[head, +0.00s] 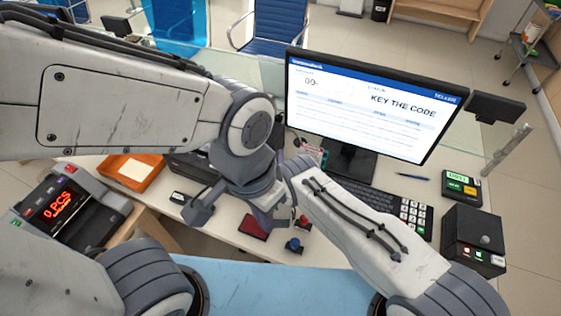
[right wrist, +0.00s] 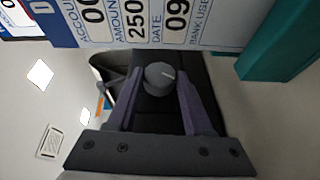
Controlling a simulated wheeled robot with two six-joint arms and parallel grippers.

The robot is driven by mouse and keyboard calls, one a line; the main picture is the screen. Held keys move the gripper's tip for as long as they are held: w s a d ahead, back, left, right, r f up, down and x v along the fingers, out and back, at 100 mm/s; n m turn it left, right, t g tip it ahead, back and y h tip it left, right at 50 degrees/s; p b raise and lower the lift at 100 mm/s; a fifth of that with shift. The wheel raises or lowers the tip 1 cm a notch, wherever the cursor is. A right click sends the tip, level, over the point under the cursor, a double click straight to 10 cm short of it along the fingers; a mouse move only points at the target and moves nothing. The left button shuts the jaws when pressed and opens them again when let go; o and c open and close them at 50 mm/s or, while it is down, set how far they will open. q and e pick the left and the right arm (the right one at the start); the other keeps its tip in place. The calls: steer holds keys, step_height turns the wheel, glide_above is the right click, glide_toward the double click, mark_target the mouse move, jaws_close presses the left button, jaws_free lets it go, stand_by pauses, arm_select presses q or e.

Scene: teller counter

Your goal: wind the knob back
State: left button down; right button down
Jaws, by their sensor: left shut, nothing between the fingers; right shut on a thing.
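The knob (right wrist: 158,72) is a round grey knob with a pale index line on its face, seen in the right wrist view. It stands out from a dark housing. My right gripper (right wrist: 162,84) is shut on the knob, with one finger on each side of it. The index line points toward the right of that picture. In the head view my arms cover the knob and the right fingertips. My left gripper (head: 266,220) is shut and empty above the counter, near a red pad.
The red pad (head: 253,229) and a blue-topped stamp (head: 293,245) lie on the counter below my arms. A monitor (head: 365,105) reads "KEY THE CODE". A keypad (head: 414,215) and a black box (head: 473,240) stand at right. An orange tray (head: 130,172) and a note counter (head: 68,207) are at left.

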steer(key=shift+r, duration=0.15)
steer(key=shift+r+m+g+p, duration=0.25)
steer(key=shift+g+p, duration=0.2)
steer(key=shift+g, duration=0.25)
steer(key=shift+w+m+g, duration=0.1)
steer(key=shift+m+g, duration=0.25)
steer(key=shift+g, duration=0.35)
steer(key=shift+w+r+m+g, duration=0.15)
steer(key=shift+m+g, duration=0.35)
steer(key=shift+g, duration=1.4)
steer(key=shift+c, duration=1.5)
jaws_free()
steer(key=shift+r, duration=0.1)
steer(key=b+v, duration=0.2)
steer(key=v, duration=0.8)
steer(key=shift+s+d, duration=0.2)
steer(key=shift+s, duration=0.05)
